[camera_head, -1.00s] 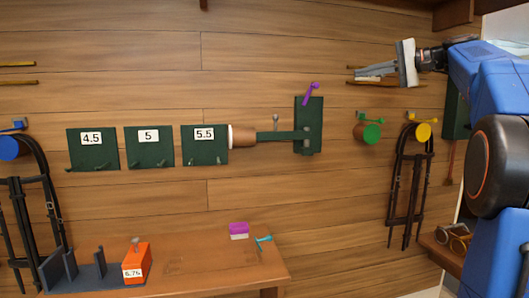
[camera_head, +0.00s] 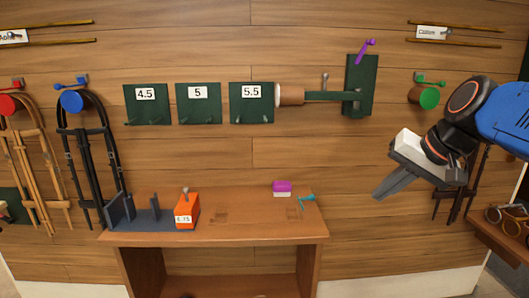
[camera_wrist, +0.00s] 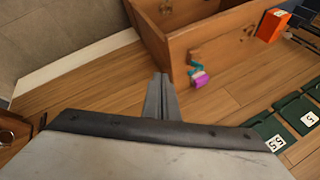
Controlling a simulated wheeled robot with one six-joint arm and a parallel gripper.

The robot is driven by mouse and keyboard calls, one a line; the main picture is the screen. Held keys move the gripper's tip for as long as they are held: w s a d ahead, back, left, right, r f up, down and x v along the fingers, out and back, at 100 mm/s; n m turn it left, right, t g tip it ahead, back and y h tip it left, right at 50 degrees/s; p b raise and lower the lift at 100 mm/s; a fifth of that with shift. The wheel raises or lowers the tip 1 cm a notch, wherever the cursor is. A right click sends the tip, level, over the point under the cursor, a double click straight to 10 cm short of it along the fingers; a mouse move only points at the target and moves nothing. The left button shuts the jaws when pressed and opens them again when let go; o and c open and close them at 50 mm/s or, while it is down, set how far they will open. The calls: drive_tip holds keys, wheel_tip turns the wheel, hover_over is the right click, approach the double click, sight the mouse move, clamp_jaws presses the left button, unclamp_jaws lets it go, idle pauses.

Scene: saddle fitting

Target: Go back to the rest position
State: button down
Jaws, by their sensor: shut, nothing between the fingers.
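My gripper (camera_head: 386,188) is at the right in the head view, in front of the plank wall. It points down and to the left, is empty, and touches nothing that I can see. In the wrist view my gripper's fingers (camera_wrist: 160,98) lie together, shut, with nothing between them. The wooden bench (camera_head: 265,229) stands to the left of and below my gripper.
On the bench are an orange block marked 5.75 (camera_head: 187,212), a purple and white block (camera_head: 282,188) and a teal tool (camera_head: 305,201). Green numbered boards (camera_head: 198,104) and a green bracket (camera_head: 360,85) hang on the wall. A side shelf (camera_head: 498,236) is at the far right.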

drive_tip(key=s+d+f+n+g+h, duration=0.1)
drive_tip(key=s+d+f+n+h, duration=0.1)
drive_tip(key=s+f, duration=1.3)
wheel_tip(320, 180, down, 4)
drive_tip(key=shift+f+n+h, duration=0.1)
drive_tip(key=shift+n+h, duration=0.7)
drive_tip(key=shift+n, duration=0.4)
